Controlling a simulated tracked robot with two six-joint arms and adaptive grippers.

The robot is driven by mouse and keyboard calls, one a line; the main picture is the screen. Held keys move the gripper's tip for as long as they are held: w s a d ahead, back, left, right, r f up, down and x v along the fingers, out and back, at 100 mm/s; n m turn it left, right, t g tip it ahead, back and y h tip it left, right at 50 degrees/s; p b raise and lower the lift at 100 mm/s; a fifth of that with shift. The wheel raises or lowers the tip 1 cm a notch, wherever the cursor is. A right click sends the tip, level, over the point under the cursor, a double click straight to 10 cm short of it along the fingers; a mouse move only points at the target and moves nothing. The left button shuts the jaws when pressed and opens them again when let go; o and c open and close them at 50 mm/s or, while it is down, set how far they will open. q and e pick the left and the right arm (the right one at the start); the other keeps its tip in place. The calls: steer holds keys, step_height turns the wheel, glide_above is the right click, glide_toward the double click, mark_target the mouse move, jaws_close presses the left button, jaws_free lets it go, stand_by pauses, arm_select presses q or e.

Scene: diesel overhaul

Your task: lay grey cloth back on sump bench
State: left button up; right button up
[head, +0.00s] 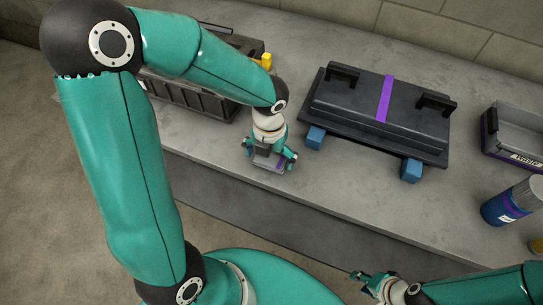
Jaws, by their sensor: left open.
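My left gripper (269,162) is over the bench (215,165), left of the black lidded case. Its fingers are spread open and point down towards the bench top. A small grey-purple patch shows between the fingers; I cannot tell whether it is the grey cloth or part of the gripper. No other grey cloth can be made out. My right gripper (362,279) is low in the picture, in front of the bench and away from its top. It is small, and I cannot tell whether it is open or shut.
A black case with a purple strap (385,98) stands on blue blocks (411,170). A dark ribbed crate (190,95) with a yellow item (267,61) is behind my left arm. A grey bin (515,130) and a blue can (511,202) stand at the right. Bench front centre is bare.

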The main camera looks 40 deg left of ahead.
mark_target(269, 159)
arm_select(q)
steer(key=shift+r, duration=0.45)
step_height(269, 159, up, 11)
steer(key=p, duration=0.1)
steer(key=shift+r+p, duration=0.15)
steer(key=shift+p, duration=0.15)
